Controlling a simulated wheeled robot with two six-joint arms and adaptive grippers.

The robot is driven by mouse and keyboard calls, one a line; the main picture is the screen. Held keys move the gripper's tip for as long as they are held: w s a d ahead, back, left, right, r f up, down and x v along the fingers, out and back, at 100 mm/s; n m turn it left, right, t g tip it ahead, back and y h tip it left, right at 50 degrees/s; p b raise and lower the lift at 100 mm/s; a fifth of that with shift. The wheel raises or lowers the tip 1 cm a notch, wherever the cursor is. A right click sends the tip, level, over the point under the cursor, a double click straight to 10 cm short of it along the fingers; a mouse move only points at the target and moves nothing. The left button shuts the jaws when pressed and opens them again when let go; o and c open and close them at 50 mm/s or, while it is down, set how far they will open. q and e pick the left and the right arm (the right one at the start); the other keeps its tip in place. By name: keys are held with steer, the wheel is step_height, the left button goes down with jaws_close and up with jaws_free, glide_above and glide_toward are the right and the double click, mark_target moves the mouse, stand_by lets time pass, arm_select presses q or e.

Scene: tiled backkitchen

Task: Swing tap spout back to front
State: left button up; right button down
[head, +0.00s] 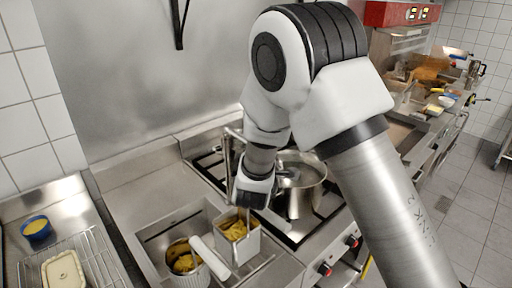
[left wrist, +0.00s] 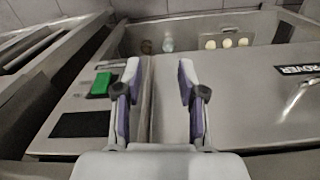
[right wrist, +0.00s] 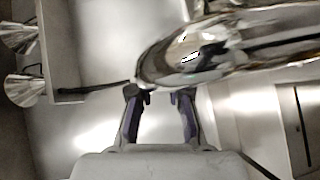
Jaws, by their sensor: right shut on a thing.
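In the right wrist view a shiny chrome tube, apparently the tap spout (right wrist: 235,50), lies across the fingertips of my right gripper (right wrist: 158,95). The fingers are apart with the tube at their tips; the exact contact is hard to see. My left gripper (left wrist: 157,85) is open and empty above a steel surface, outside the head view.
A steel pot (head: 301,190) stands on the hob close right of my right gripper. A wire rack (head: 95,250) and blue cup (head: 36,229) are at left.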

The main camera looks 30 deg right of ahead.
steer(key=c, duration=1.1)
jaws_free()
steer(key=shift+d, duration=0.2)
steer(key=shift+a, duration=0.1)
steer(key=v, duration=0.7)
steer(key=shift+s, duration=0.25)
steer(key=shift+w, duration=0.1)
